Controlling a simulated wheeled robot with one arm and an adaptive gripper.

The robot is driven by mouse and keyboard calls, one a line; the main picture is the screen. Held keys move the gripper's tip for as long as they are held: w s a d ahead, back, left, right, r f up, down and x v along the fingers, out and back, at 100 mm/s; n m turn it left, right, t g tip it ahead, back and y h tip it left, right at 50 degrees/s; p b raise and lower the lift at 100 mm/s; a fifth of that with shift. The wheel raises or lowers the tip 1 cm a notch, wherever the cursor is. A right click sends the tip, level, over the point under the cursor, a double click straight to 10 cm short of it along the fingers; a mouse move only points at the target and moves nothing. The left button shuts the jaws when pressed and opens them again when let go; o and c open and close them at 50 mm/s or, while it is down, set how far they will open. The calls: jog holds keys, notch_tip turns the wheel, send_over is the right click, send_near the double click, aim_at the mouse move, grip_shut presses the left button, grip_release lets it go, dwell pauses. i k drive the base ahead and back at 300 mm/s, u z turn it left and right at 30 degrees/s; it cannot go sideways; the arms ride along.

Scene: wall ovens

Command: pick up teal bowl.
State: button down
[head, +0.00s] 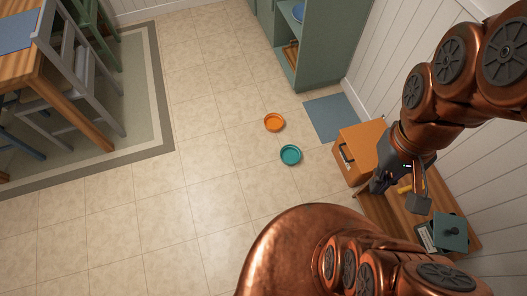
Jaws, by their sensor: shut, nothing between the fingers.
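The teal bowl (291,155) sits upright on the tiled floor near the middle of the head view, and it looks empty. An orange bowl (274,122) stands on the floor just behind it, a little to the left, apart from it. My gripper (384,184) is to the right of the teal bowl, near the orange box and the wooden bench. It is shut and empty, well apart from the bowl. Its fingertips are hard to make out against the dark parts of the wrist.
An orange box (359,145) and a wooden bench (469,243) stand along the right wall. A blue mat (331,117) lies by the green cabinet (308,58). A table (32,72) and chairs stand on a rug (137,128) at left. Open floor lies left of the bowls.

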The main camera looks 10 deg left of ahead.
aim_at(291, 155)
jog(key=u, duration=0.65)
jog(key=k, duration=0.5)
jog(key=u, duration=1.1)
jog(key=i, duration=1.1)
jog(key=z, duration=0.85)
